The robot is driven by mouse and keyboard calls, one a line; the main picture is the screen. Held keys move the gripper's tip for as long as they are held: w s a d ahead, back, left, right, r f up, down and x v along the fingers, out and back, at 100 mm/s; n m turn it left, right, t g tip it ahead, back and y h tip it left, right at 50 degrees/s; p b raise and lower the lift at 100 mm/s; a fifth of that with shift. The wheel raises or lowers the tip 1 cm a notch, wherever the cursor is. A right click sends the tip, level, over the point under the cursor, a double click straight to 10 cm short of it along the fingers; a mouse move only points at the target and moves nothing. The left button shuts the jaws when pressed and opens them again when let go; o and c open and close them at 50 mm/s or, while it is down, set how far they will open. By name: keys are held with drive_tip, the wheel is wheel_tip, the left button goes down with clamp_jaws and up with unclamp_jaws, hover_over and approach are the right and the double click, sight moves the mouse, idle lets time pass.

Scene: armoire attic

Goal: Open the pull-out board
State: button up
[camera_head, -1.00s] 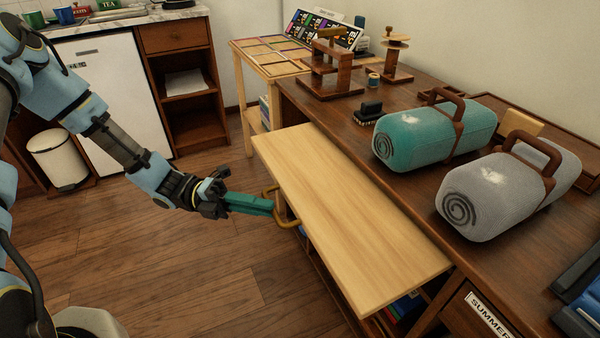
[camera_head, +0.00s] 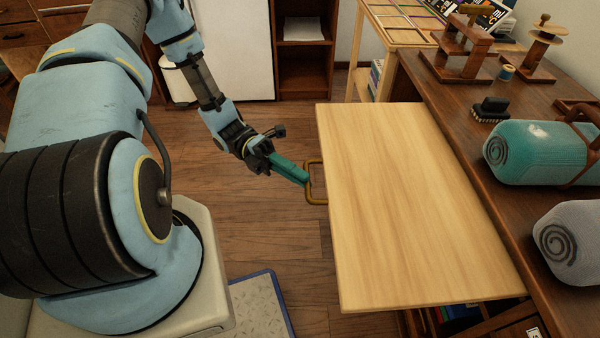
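The pull-out board (camera_head: 415,205) is a pale wooden panel. It sticks out a long way from the front of the dark brown desk (camera_head: 480,150). A brass loop handle (camera_head: 314,184) is fixed to its left end. My gripper (camera_head: 304,179) has teal fingers and reaches the handle from the left. The fingertips are at the handle's bar and look closed together there. Whether the bar lies between the fingers is too small to see clearly.
A teal rolled bundle (camera_head: 535,152) and a grey one (camera_head: 570,240) lie on the desk. Wooden stands (camera_head: 462,50) are at its back. A small side table (camera_head: 392,30) stands behind the board. The wooden floor (camera_head: 265,215) left of the board is clear. A framed mat (camera_head: 262,305) lies at the bottom.

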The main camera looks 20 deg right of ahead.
drive_tip(key=o, duration=0.5)
drive_tip(key=shift+c, duration=0.2)
drive_tip(key=b+v, duration=0.1)
drive_tip(key=v, duration=1)
